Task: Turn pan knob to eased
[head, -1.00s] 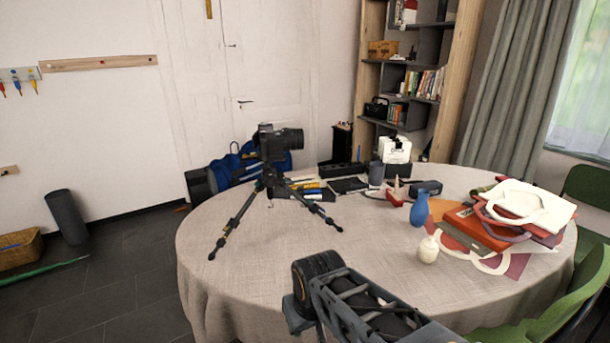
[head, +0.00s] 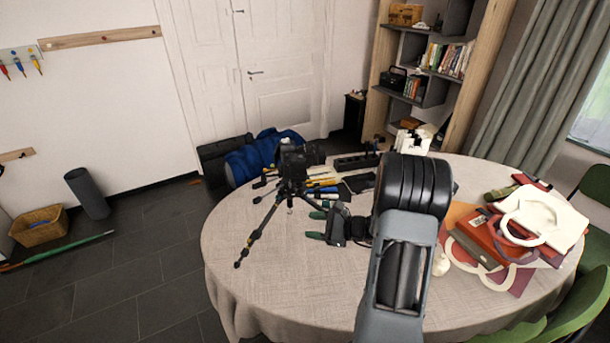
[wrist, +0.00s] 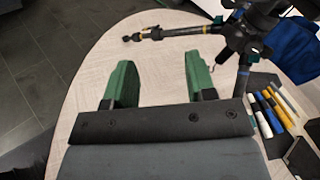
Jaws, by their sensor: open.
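A black tripod (head: 291,190) with a camera (head: 301,158) on top stands upright on the round table. Its hub and legs (wrist: 243,38) show at the top right of the wrist view, with one leg reaching left. The pan knob is too small to make out in the head view, and I cannot pick it out in the wrist view. My gripper (head: 316,226) is open and empty, its green fingers apart just right of the tripod in the head view. In the wrist view, my gripper (wrist: 159,64) points toward the tripod's leg side, with bare cloth between the fingers.
The table (head: 245,283) has free room at its left and front. Several markers (wrist: 268,109) lie right of the tripod in the wrist view. A pile of books and bags (head: 520,235) covers the table's right side. A blue bag (head: 262,155) is behind the tripod.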

